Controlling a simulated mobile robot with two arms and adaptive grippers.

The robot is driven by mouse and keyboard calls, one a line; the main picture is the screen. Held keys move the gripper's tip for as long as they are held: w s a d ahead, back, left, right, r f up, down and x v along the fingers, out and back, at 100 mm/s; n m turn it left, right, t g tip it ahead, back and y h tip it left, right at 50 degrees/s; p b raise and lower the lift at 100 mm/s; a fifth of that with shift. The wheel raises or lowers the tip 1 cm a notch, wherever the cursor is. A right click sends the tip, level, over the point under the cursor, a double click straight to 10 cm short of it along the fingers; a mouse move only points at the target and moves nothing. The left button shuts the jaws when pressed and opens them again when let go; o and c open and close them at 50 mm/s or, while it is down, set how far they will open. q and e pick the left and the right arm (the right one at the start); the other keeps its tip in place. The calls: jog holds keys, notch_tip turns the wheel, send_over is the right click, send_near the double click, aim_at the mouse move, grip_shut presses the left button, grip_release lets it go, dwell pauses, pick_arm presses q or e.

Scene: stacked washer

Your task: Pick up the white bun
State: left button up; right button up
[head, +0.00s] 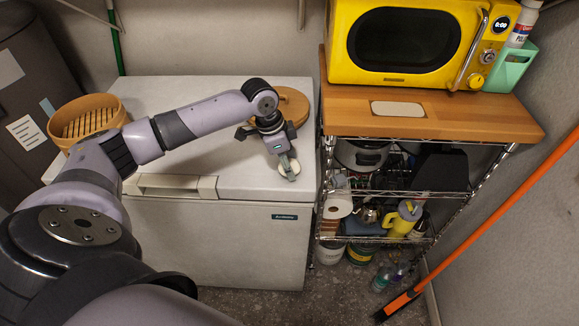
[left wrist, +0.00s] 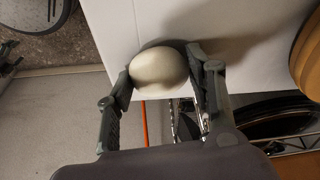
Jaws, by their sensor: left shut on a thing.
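The white bun (left wrist: 158,70) sits between the two fingers of my left gripper (left wrist: 162,80) in the left wrist view, with a finger against each side. In the head view my left gripper (head: 287,170) is over the right part of the white chest freezer's top (head: 185,130), near its front right edge. The bun (head: 284,162) shows there as a small pale shape partly hidden by the fingers. I cannot tell whether it touches the freezer top. My right gripper is not in view.
A round bamboo steamer (head: 88,122) stands at the freezer's left. A round wooden lid (head: 292,104) lies behind my left gripper. A wire rack (head: 400,185) with a yellow microwave (head: 405,40) on its wooden top stands to the right. An orange pole (head: 490,223) leans at far right.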

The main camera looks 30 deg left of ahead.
pick_arm(q)
jog(key=c, duration=0.4)
notch_tip(320, 180, up, 20)
jog(key=shift+r+b, duration=0.1)
jog(key=shift+b, duration=0.4)
